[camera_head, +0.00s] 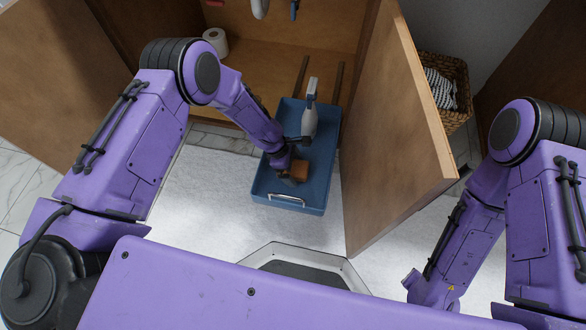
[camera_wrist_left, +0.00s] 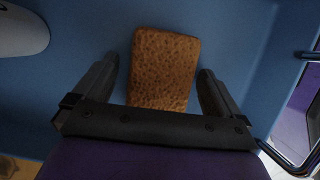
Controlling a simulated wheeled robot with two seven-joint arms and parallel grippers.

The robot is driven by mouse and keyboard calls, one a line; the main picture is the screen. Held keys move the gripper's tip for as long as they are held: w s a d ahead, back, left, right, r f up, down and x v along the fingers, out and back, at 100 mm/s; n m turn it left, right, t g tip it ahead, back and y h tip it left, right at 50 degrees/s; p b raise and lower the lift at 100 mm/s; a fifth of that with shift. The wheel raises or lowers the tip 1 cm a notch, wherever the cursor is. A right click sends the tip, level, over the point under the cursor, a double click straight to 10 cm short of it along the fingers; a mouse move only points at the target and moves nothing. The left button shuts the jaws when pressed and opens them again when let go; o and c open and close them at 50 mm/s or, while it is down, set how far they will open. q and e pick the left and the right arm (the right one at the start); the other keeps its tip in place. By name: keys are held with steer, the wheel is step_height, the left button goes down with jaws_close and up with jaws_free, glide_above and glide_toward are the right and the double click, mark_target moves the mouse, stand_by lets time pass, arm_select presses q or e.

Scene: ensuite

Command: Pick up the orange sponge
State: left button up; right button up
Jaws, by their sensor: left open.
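The orange sponge (camera_head: 300,171) lies in the blue pull-out tray (camera_head: 290,200), near the tray's handle end. My left gripper (camera_head: 289,176) is down inside the tray at the sponge and hides part of it in the head view. In the left wrist view the sponge (camera_wrist_left: 163,70) shows as a porous orange-brown block between the two open fingers (camera_wrist_left: 158,82), with a gap on each side. My right arm is at the right of the head view; its gripper is not seen.
A white spray bottle (camera_head: 310,118) stands in the tray behind the sponge. The open cabinet door (camera_head: 395,130) rises close to the tray's right. A toilet roll (camera_head: 215,41) stands in the cabinet, and a wicker basket (camera_head: 458,95) sits beyond the door.

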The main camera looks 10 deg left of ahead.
mark_target(297, 167)
arm_select(q)
steer(key=c, duration=1)
steer(key=shift+c, duration=0.2)
step_height(297, 167, up, 4)
steer(key=shift+f+p, duration=0.25)
steer(key=shift+p, duration=0.6)
steer(key=s+r+p, duration=0.2)
steer(key=s+r, duration=0.1)
steer(key=s, duration=0.1)
steer(key=s+r+p, duration=0.2)
steer(key=s+r, duration=0.1)
steer(key=s, duration=0.1)
steer(key=s+a+r+p, duration=0.1)
steer(key=s+r+p, duration=0.1)
steer(key=s+r, duration=0.1)
steer(key=shift+s+r, duration=0.3)
steer(key=shift+s, duration=0.55)
steer(key=shift+s+r, duration=0.2)
steer(key=shift+s, duration=0.5)
